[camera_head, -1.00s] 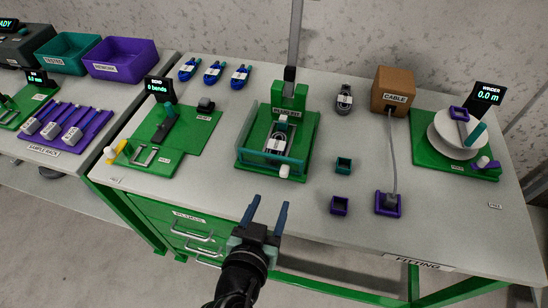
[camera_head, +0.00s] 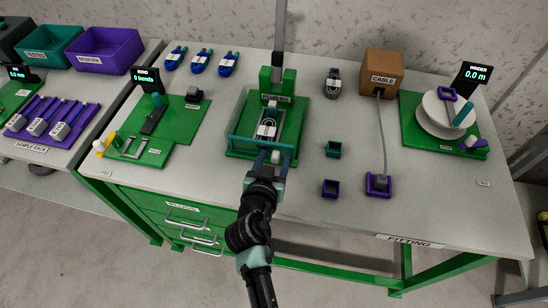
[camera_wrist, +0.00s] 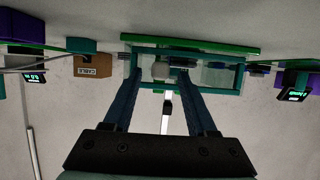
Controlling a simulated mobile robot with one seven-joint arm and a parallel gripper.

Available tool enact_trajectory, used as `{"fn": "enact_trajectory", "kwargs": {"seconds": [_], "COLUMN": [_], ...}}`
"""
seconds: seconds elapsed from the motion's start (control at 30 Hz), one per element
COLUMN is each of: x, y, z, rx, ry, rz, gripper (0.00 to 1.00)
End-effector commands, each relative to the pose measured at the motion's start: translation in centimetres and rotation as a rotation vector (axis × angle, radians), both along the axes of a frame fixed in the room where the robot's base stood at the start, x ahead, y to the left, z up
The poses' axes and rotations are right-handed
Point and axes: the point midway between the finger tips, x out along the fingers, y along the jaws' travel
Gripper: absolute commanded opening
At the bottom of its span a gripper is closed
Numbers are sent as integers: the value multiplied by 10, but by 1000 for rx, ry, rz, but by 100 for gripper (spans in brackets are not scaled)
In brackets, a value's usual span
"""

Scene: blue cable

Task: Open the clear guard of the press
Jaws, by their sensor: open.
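The press (camera_head: 298,108) is a green base with an upright green column at its back, in the middle of the bench. Its clear guard (camera_head: 245,141) has a teal frame and stands across the front of the press. A white knob (camera_head: 275,156) sits at the guard's front, right of its middle. My gripper (camera_head: 273,159) is open at the guard's front, its two fingers either side of the knob. The wrist view shows the knob (camera_wrist: 160,71) between the open fingers (camera_wrist: 158,74); whether either finger touches it I cannot tell.
A green bending fixture (camera_head: 180,125) is to the left. A teal holder (camera_head: 333,149) and a purple holder (camera_head: 330,188) stand to the right, with the cable box (camera_head: 382,72) and winder (camera_head: 445,113) beyond. The bench front (camera_head: 320,220) is clear.

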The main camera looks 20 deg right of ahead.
Motion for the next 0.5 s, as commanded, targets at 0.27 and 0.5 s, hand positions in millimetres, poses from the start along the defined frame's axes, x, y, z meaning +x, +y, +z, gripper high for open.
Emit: {"fn": "enact_trajectory", "kwargs": {"seconds": [0.27, 0.5], "x": [2, 1], "y": [-2, -1], "z": [-1, -1], "rx": [0, 0], "ry": [0, 0], "rz": [-1, 0], "gripper": [57, 22]}}
